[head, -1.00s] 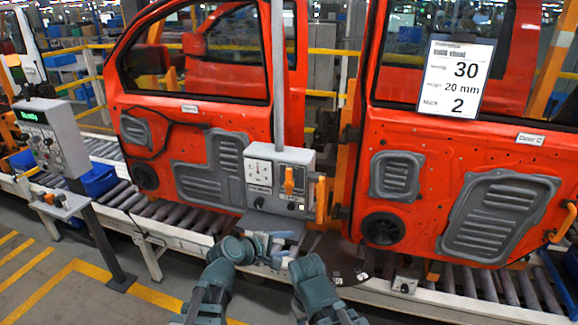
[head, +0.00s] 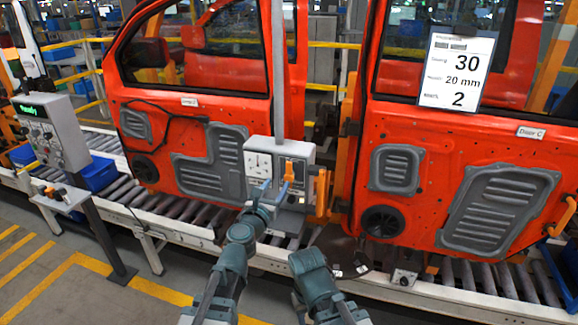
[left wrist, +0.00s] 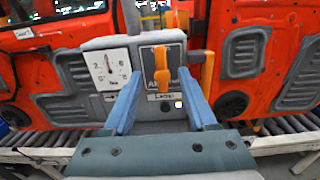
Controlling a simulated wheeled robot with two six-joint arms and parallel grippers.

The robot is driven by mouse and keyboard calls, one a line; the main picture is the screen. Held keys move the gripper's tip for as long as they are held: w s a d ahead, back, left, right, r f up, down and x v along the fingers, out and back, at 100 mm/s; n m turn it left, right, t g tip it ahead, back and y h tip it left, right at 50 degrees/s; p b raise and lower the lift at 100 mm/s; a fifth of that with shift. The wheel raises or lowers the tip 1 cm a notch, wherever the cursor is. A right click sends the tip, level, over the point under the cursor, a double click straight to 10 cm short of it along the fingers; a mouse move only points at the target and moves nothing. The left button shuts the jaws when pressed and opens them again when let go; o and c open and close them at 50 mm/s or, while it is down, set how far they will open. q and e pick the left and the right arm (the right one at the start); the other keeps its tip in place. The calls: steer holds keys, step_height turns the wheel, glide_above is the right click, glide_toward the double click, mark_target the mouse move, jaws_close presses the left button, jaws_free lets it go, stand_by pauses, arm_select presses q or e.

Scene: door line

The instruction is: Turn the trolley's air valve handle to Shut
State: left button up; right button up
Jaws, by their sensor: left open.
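The air valve handle (head: 289,170) is orange and stands about upright on a dark plate on the front of the grey trolley box (head: 308,152). In the left wrist view the handle (left wrist: 162,70) shows between my two blue fingers. My left gripper (head: 273,187) is open and empty in front of the box, its fingers pointing at the handle. I cannot tell whether a finger touches it. The small label below the handle (left wrist: 168,97) is too blurred to read. Of my right arm only the links show, low in the middle of the head view.
A white gauge (left wrist: 109,68) sits left of the handle. An orange grab bar (head: 321,193) stands close on the box's right. Red car doors (head: 190,110) stand behind, above a roller conveyor (head: 125,193). A control post (head: 52,130) stands at the left.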

mark_target(288, 166)
arm_select(q)
steer(key=x, duration=1.2)
steer(key=shift+w+d, duration=0.1)
steer(key=shift+w, duration=0.15)
jaws_close()
